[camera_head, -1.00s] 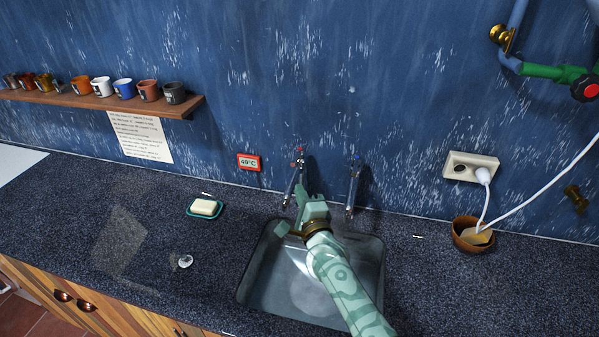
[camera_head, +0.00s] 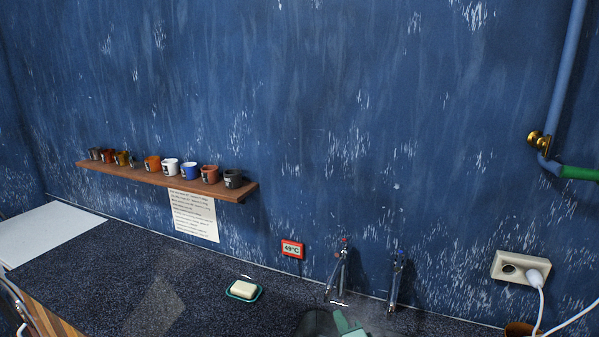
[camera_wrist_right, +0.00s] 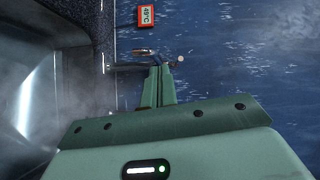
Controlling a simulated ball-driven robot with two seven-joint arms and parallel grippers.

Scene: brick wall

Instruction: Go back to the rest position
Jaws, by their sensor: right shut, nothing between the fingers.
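My right gripper (camera_head: 343,323) shows as a pale green piece at the bottom edge of the head view, in front of the taps and over the sink area. In the right wrist view its two green fingers (camera_wrist_right: 158,84) are together with nothing between them. A metal tap shows just beyond the fingertips there; I cannot tell whether they touch it. In the head view the red-marked tap (camera_head: 338,272) stands just behind the gripper and the blue-marked tap (camera_head: 396,282) to its right. My left gripper is not in view.
A soap bar (camera_head: 243,289) lies in a green dish on the dark counter (camera_head: 95,270). A red temperature display (camera_head: 292,249) is on the blue wall. A shelf (camera_head: 140,176) holds several cups. A socket (camera_head: 508,267) with a white plug is at right.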

